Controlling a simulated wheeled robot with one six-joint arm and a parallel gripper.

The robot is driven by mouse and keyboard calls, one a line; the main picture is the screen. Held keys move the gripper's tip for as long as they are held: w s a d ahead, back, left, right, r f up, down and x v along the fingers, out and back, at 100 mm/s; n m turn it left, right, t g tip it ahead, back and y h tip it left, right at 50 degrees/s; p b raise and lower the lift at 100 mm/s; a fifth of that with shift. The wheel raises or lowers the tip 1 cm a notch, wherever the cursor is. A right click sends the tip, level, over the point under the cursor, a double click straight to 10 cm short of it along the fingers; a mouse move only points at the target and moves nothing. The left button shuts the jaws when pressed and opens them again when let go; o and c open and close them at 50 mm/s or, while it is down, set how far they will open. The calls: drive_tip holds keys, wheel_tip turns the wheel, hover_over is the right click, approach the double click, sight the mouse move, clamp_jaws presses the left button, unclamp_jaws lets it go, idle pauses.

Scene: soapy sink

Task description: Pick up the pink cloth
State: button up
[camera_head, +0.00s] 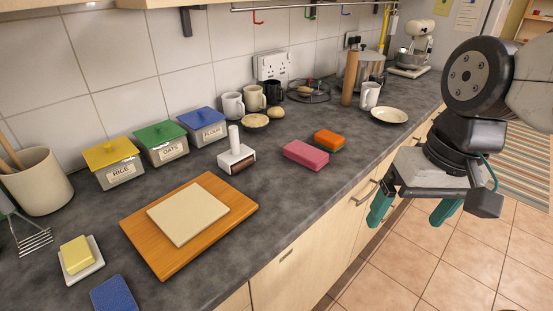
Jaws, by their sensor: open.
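The pink cloth (306,155) looks like a thick, flat block, possibly folded. It lies on the dark grey counter near its front edge, just in front of an orange block (329,139). My gripper (411,216) hangs at the right, out past the counter's front edge and over the tiled floor. Its two green fingers point down, wide apart, with nothing between them. It is clear of the pink cloth, to the right of it. The pink cloth is fully in view.
A white-handled roller or press (237,158) stands left of the pink cloth. A wooden board (234,190) bearing a pale slab lies at the front left. The counter between board and pink cloth is bare.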

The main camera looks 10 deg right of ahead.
sight(314, 154)
drive_tip(key=w+a+f+m+t+y, duration=0.1)
drive_tip(key=w+a+m+y, duration=0.3)
drive_tip(key=w+m, duration=0.3)
drive_tip(key=w+a+f+m+y, duration=0.2)
drive_tip(key=w+a+m+y, duration=0.25)
drive_tip(key=w, duration=0.45)
drive_tip(key=w+d+f+m+t, duration=0.2)
drive_tip(key=w+d+f+m, duration=0.1)
drive_tip(key=w+m, duration=0.2)
drive_tip(key=w+d+f+m+t, duration=0.2)
drive_tip(key=w+f+m+t, duration=0.1)
drive_tip(key=w+m, duration=0.2)
drive_tip(key=w+d+f+m+t+h, duration=0.1)
drive_tip(key=w+d+f+m+t, duration=0.2)
drive_tip(key=w+m, duration=0.2)
drive_tip(key=shift+w+d+f+m, duration=0.15)
drive_tip(key=shift+w+d, duration=0.05)
drive_tip(key=shift+w, duration=0.7)
drive_tip(key=shift+w+d+f+m, duration=0.1)
drive_tip(key=shift+w+d+f, duration=0.05)
drive_tip(key=shift+w, duration=0.75)
drive_tip(key=x, duration=0.2)
drive_tip(key=shift+w+f, duration=0.2)
drive_tip(key=shift+w, duration=0.05)
drive_tip(key=x, duration=0.5)
drive_tip(key=shift+f, duration=0.25)
drive_tip(key=c, duration=1.1)
